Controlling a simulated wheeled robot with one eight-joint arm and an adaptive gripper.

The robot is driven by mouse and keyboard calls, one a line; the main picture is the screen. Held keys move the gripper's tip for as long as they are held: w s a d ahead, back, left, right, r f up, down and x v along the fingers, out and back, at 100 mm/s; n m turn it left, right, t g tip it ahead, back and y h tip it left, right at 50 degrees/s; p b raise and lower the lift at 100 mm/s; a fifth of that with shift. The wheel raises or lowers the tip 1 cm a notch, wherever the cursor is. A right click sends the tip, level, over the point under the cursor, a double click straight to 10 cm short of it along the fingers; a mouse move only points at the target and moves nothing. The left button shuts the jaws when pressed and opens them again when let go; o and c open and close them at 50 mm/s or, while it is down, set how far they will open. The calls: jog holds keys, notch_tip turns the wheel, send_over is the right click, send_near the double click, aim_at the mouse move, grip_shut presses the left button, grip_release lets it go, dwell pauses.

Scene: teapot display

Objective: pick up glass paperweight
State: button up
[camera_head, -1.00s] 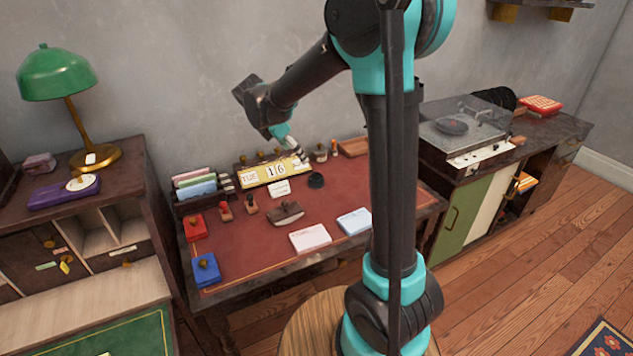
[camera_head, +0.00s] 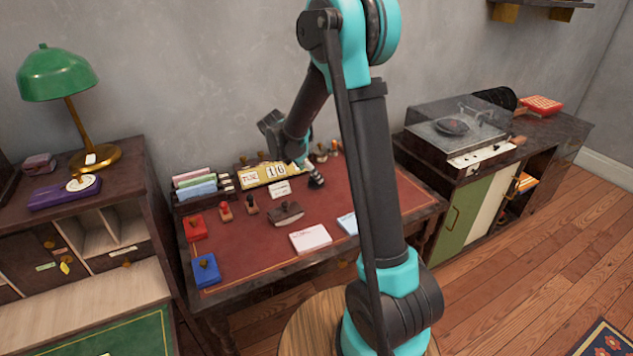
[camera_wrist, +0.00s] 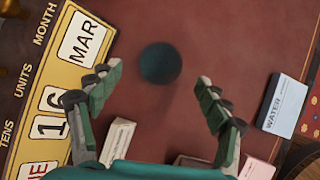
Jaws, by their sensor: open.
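The glass paperweight (camera_wrist: 160,62) is a dark teal, round object on the red desktop in the wrist view. It lies just beyond my fingertips, roughly centred between the two fingers. My gripper (camera_wrist: 158,82) is open and empty, with green-padded fingers spread to either side. In the head view my gripper (camera_head: 313,178) hangs low over the desk in front of the calendar. There it largely covers the paperweight, which I cannot make out clearly.
A yellow date calendar (camera_wrist: 75,60) stands close to the left finger. A small pale block (camera_wrist: 117,142) lies near that finger, and a "WATER" pad (camera_wrist: 283,105) lies at right. In the head view, a rocker blotter (camera_head: 286,213) and several stamps stand nearby.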

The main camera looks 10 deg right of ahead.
jog(key=x, duration=0.4)
jog(key=shift+d+f, duration=0.15)
jog(key=shift+d, duration=0.05)
jog(key=c, duration=1.5)
